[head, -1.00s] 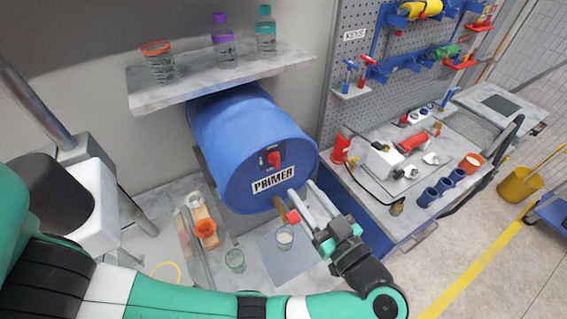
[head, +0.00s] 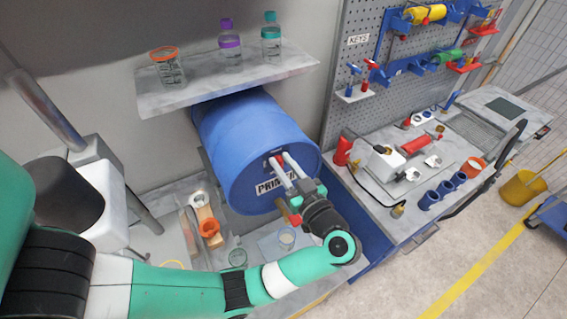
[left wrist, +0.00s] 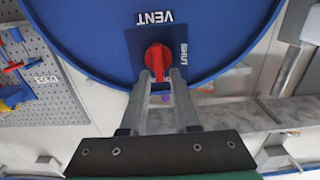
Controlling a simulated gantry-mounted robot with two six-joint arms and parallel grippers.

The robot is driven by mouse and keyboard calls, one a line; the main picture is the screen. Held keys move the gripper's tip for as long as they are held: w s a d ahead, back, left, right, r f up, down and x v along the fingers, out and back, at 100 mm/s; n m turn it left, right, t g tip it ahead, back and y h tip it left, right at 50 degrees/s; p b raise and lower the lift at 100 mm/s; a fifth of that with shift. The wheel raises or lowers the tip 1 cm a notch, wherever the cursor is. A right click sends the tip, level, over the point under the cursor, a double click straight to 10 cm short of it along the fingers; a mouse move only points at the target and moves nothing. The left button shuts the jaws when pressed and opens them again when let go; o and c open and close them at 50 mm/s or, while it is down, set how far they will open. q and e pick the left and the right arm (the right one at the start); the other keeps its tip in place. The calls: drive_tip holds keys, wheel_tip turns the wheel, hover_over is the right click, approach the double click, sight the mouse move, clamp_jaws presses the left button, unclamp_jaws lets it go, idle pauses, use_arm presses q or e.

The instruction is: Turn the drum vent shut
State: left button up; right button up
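The blue drum (head: 235,125) lies on its side under the shelf, its round end facing me with a PRIMER label. Its red vent knob (left wrist: 157,58) shows in the left wrist view on a dark plate, with VENT printed above it and SHUT to its right. The knob's grip runs roughly up and down in that view. My left gripper (head: 281,160) is at the drum face; its fingers hide most of the knob in the head view. In the left wrist view its fingers (left wrist: 161,75) are apart, one on each side of the knob's lower end. Contact is unclear. My right gripper is out of view.
The shelf (head: 225,80) above holds an orange-rimmed jar and two bottles. A bench with tools (head: 425,170) stands to the right.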

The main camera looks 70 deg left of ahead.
use_arm(q)
clamp_jaws()
drive_tip(key=shift+f, duration=0.2)
drive_tip(key=shift+s+n, duration=0.1)
drive_tip(key=shift+n, duration=0.3)
drive_tip(key=shift+s+d+f+n+b, duration=0.1)
drive_tip(key=shift+s+f+n+b, duration=0.25)
drive_tip(key=shift+n+b, duration=1.8)
drive_tip(key=shift+s+d+f+n+b, duration=0.1)
drive_tip(key=shift+s+f+n+b, duration=0.4)
drive_tip(key=shift+n, duration=3)
drive_tip(key=shift+f+n+b, duration=0.2)
drive_tip(key=shift+n+b, duration=1.35)
drive_tip(key=shift+n, duration=1.3)
